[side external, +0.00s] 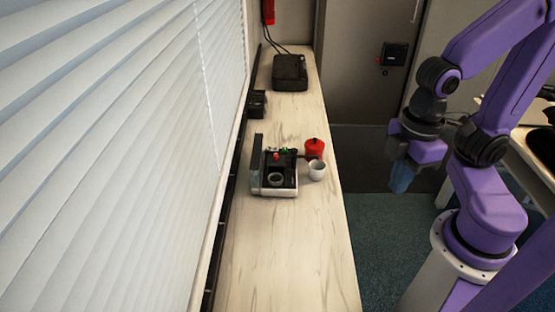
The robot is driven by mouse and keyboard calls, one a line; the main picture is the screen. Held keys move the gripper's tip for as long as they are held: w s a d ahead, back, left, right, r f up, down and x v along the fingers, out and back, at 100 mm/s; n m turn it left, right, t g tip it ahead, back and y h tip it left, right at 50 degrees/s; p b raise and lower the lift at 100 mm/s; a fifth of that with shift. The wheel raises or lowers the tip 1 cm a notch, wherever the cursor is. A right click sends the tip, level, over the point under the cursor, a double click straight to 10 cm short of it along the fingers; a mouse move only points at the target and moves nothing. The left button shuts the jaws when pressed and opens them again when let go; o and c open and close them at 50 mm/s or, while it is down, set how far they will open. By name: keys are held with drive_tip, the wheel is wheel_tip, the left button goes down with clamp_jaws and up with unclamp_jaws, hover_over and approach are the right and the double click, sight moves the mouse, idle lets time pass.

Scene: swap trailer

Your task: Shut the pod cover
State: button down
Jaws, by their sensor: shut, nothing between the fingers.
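The coffee machine (284,191) stands on the narrow counter, in the middle of the side external view. Its dark pod cover (257,156) appears raised upright at the machine's left side. The machine's top shows a round opening (278,178) and small red and green parts. My gripper (402,180) hangs to the right of the counter, over the floor, well apart from the machine. It is shut and empty, with its fingers pointing down.
A white cup (317,170) and a red pot (315,147) stand close to the machine's right side. A dark box (290,73) sits at the counter's far end. Window blinds (120,130) line the left side. The counter's near part (290,260) is clear.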

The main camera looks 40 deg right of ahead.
drive_tip(key=c, duration=1.1)
unclamp_jaws()
drive_tip(key=shift+w+a, duration=0.15)
drive_tip(key=shift+w, duration=0.1)
drive_tip(key=shift+o, duration=0.2)
drive_tip(key=w+a+r+m, duration=0.1)
drive_tip(key=w+a+m, duration=0.35)
drive_tip(key=w, duration=0.75)
drive_tip(key=m, duration=0.8)
hover_over(276, 155)
wheel_tip(276, 155, down, 8)
drive_tip(key=r, duration=0.1)
wheel_tip(276, 155, down, 17)
drive_tip(key=shift+r, duration=0.1)
